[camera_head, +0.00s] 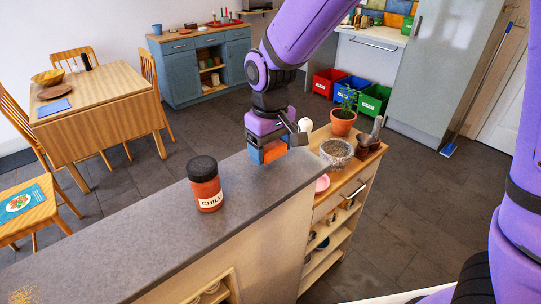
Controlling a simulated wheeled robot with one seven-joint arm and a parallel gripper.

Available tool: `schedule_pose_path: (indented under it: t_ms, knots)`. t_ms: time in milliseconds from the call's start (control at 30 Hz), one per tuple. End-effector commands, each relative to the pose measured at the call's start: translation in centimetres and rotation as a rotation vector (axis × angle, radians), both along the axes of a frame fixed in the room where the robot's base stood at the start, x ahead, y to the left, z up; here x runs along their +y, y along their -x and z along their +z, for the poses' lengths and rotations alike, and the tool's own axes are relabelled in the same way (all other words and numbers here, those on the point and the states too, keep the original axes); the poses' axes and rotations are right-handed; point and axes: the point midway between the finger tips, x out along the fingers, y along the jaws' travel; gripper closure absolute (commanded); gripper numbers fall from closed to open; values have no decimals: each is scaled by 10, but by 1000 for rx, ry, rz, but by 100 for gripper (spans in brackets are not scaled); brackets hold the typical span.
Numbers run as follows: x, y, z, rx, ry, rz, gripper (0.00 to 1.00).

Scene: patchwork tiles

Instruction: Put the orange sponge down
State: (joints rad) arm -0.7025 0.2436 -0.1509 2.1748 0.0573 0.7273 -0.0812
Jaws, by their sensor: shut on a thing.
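My gripper (268,150) is at the far end of the grey counter (130,236), pointing down. It is shut on the orange sponge (273,151), whose orange side shows between and below the gripper's parts. The sponge is at or just above the counter's far edge; I cannot tell whether it touches the surface. Part of the sponge is hidden by the gripper.
A chili jar (205,184) with a black lid stands on the counter. Right of the counter, a wooden shelf unit (345,190) holds a potted plant (342,127) and a bowl (336,152). The counter's middle left is clear.

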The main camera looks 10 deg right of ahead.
Motion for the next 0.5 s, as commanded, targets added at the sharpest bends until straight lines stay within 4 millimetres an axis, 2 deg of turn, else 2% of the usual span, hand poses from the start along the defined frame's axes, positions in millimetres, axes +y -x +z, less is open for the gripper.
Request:
schedule_pose_path:
  t_ms: [167,500]
  knots:
    - [0,1,-23,2,2,0,55]
    - [0,1,-26,1,1,0,55]
